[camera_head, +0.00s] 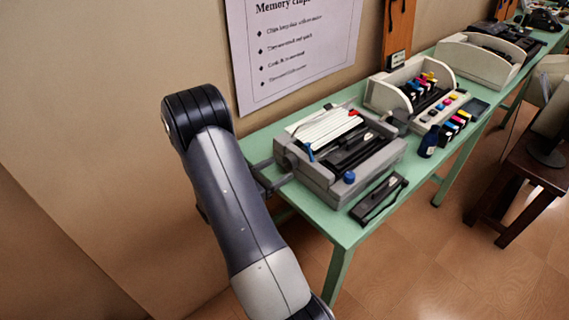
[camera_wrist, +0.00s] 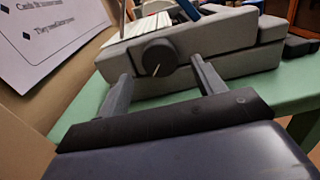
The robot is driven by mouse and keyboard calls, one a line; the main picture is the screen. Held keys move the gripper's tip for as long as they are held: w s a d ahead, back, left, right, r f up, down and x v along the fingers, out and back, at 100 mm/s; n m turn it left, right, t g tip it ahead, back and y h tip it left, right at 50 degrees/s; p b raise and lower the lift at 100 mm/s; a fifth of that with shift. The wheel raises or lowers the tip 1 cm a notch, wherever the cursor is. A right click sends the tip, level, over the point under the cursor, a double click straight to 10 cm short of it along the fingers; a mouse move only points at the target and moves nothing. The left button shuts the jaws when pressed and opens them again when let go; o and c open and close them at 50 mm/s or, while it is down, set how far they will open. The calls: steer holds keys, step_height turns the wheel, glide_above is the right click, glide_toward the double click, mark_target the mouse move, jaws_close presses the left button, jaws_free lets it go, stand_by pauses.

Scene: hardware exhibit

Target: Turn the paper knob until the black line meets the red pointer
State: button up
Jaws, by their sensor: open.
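A dark round knob (camera_wrist: 158,57) sits on the near side wall of the grey printer (camera_wrist: 225,45) in the wrist view. It bears a short pale line near its lower edge; I see no black line or red pointer on it. My gripper (camera_wrist: 161,70) is open, with one finger to the left of the knob and one to the right, the tips close to it. I cannot tell whether they touch it. In the head view the printer (camera_head: 318,180) stands at the near end of the table, with my gripper (camera_head: 272,173) at its left side; the knob is hidden there.
The green table (camera_head: 345,232) also bears a black part (camera_head: 378,198) in front of the printer, a dark blue bottle (camera_head: 429,142) and a second printer (camera_head: 390,95) behind. A wall poster (camera_head: 290,45) hangs left of them.

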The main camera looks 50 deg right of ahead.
mark_target(287, 164)
steer(key=shift+s+d, duration=0.2)
steer(key=shift+d, duration=1.55)
steer(key=shift+c, duration=0.5)
steer(key=c, duration=0.9)
